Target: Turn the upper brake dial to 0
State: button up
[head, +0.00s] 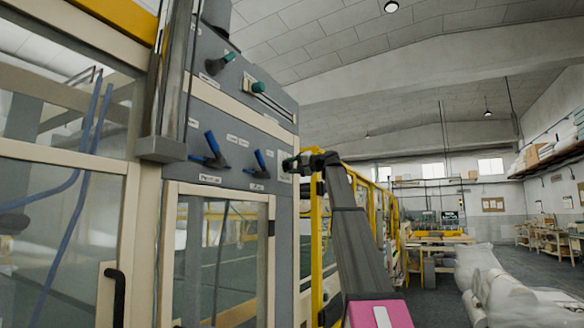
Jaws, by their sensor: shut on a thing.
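My gripper (293,163) is at the right edge of the grey control panel (236,125), at the end of my dark arm. It is shut on a small dark dial there, which the fingers mostly hide. I cannot tell from this view whether it is the upper brake dial, nor read its scale or setting. A pale label (283,178) shows just below the fingers.
Higher on the panel are a left green knob (228,57) and a right green knob (258,87). Two blue-handled levers (212,142) sit lower. A glazed door with a black handle (115,290) stands at left. Yellow framing (318,235) rises beside my arm. White rolls (495,285) lie at right.

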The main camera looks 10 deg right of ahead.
jog(key=n, duration=1.2)
jog(key=shift+f, duration=0.1)
dwell(0.6)
jog(key=o, duration=0.9)
jog(key=shift+s+d, duration=0.1)
jog(key=shift+d, duration=0.05)
jog(key=v, duration=1)
jog(key=shift+s+d, duration=0.15)
jog(key=shift+d, duration=0.05)
